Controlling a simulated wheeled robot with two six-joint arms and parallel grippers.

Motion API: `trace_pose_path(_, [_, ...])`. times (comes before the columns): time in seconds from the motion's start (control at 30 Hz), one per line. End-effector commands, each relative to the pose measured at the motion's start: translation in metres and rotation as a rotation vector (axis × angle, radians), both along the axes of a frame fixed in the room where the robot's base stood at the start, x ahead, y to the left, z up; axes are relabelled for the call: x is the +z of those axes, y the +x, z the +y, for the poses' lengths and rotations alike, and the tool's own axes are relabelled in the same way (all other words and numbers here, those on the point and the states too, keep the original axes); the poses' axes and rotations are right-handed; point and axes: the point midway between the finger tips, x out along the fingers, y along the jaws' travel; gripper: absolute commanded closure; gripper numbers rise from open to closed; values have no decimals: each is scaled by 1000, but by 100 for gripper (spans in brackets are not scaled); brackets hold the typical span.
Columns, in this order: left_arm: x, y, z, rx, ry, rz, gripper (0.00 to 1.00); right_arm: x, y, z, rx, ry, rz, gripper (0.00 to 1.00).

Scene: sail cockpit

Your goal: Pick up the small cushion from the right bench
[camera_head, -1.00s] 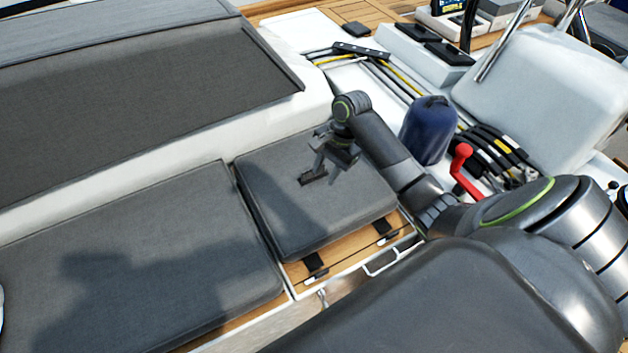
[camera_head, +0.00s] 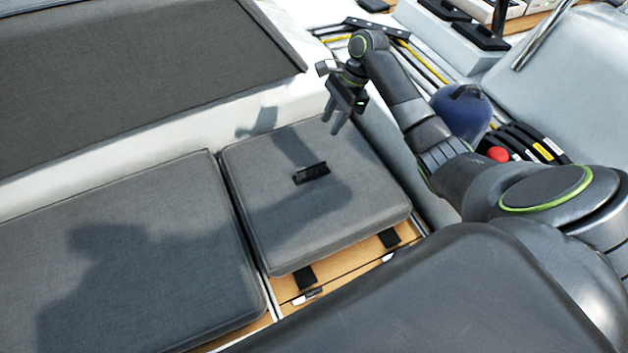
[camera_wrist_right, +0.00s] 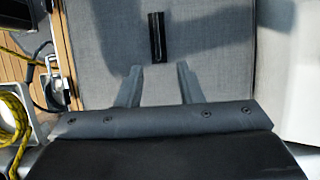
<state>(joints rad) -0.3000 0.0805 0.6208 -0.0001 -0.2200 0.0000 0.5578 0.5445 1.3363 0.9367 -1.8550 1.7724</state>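The small grey cushion (camera_head: 262,215) lies flat on the wooden bench beside a longer grey cushion. It has a black strap handle (camera_head: 311,173) on its top. In the right wrist view the cushion (camera_wrist_right: 205,80) fills the middle, with the handle (camera_wrist_right: 157,38) beyond the fingertips. My right gripper (camera_head: 337,122) is above the far right part of the cushion, apart from the handle. In the wrist view its two fingers (camera_wrist_right: 158,70) are spread with nothing between them, and the handle lies roughly in line with the gap. My left gripper is not in view.
The long cushion (camera_head: 130,255) adjoins on the left. A white coaming with a dark padded panel (camera_head: 130,75) rises behind. A blue bag (camera_head: 463,112), a red knob (camera_head: 498,154) and yellow-striped lines lie right of my arm. Yellow rope (camera_wrist_right: 12,125) shows in the wrist view.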

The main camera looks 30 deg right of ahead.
Motion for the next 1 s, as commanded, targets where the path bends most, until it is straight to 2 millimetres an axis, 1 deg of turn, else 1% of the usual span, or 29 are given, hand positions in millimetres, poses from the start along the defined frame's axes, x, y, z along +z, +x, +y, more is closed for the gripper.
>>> trace_pose_path(0.17, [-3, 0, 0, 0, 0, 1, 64, -30, 0, 13, 2, 5, 3, 66])
trace_pose_path(0.4, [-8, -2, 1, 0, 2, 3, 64, -79, 0, 33, 1, 4, 4, 66])
trace_pose_path(0.5, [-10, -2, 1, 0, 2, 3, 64, -95, 1, 40, 1, 2, 3, 66])
trace_pose_path(0.6, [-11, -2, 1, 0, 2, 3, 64, -105, 1, 44, 1, 2, 0, 66])
trace_pose_path(0.77, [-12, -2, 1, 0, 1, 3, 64, -113, 1, 46, 1, 0, 2, 66])
trace_pose_path(0.87, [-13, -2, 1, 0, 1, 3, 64, -126, -1, 50, 1, 2, 4, 66])
trace_pose_path(1.0, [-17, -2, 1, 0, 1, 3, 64, -147, -2, 55, 1, 1, 4, 66])
